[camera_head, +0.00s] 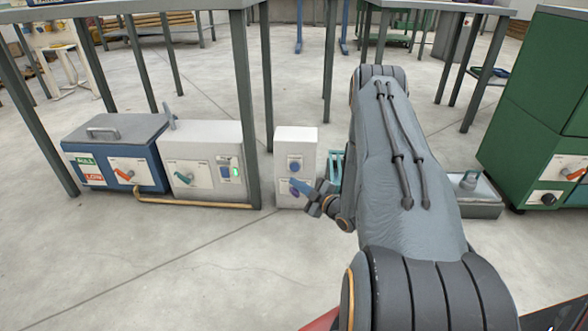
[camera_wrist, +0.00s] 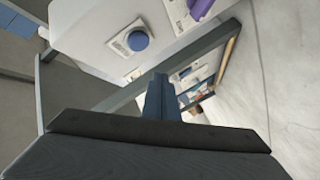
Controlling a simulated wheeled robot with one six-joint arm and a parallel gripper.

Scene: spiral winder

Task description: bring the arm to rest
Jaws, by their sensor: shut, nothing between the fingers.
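My arm reaches forward and down over the floor in the head view. My gripper (camera_head: 299,186) is at its far end, in front of the white box (camera_head: 296,141) with a blue round knob (camera_head: 294,165) and a purple knob below it. In the wrist view my gripper (camera_wrist: 158,82) shows its blue fingers together, with nothing between them. The blue knob (camera_wrist: 138,41) and the purple knob (camera_wrist: 201,8) show beyond the fingers, on the face of the white box (camera_wrist: 95,22). I cannot tell whether the fingertips touch the box.
Left of the white box stand a grey-white box (camera_head: 203,141) with a lit green switch and a blue box (camera_head: 101,139) with a grey lid. Table legs (camera_head: 246,105) rise close by. A green cabinet (camera_head: 540,90) is at right. The floor (camera_head: 190,265) in front is clear.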

